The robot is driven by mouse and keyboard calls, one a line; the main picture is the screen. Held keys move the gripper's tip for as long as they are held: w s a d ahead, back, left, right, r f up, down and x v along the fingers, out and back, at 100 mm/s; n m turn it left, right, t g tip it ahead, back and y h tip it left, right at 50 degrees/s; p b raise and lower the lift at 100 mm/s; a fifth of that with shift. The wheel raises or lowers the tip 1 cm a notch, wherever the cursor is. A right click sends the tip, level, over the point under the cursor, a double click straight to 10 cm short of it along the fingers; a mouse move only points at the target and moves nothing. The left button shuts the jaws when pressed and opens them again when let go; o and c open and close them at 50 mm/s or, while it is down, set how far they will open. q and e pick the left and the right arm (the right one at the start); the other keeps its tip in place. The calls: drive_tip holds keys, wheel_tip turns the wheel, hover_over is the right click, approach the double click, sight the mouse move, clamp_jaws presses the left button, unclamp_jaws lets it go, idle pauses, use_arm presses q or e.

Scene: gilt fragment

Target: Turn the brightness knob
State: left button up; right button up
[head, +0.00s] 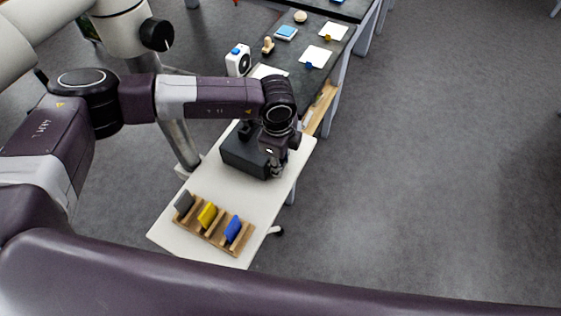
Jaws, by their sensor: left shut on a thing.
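A dark grey box-shaped device (238,152) sits on the white table (212,183). My left gripper (276,168) reaches down from above to the right end of this device. Its fingers are closed at that end, where they hold the brightness knob; the knob itself is hidden behind the fingers and too small to make out. My right gripper is not in view.
A wooden rack (213,232) with grey, yellow and blue cards stands at the table's near end. Behind, a dark bench (292,66) bears a white device (238,60), a wooden stamp (268,46) and white sheets. Floor to the right is clear.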

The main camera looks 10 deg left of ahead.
use_arm(q)
drive_tip(key=shift+w+f+g+b, duration=0.2)
drive_tip(key=shift+f+g+b, duration=0.1)
drive_tip(key=shift+g+b, duration=0.65)
drive_tip(key=shift+g+y+b, duration=0.45)
drive_tip(key=shift+y+b, duration=0.05)
drive_tip(key=shift+b, duration=0.4)
drive_tip(key=shift+w+d+g+b, duration=0.1)
drive_tip(key=shift+w+g+b, duration=0.05)
drive_tip(key=shift+g+b, duration=0.9)
drive_tip(key=shift+r+g+y+b, duration=0.15)
drive_tip(key=shift+g+y+b, duration=0.15)
drive_tip(key=shift+b, duration=0.35)
drive_tip(key=shift+r, duration=0.1)
drive_tip(key=o, duration=1.2)
drive_tip(key=shift+c, duration=0.2)
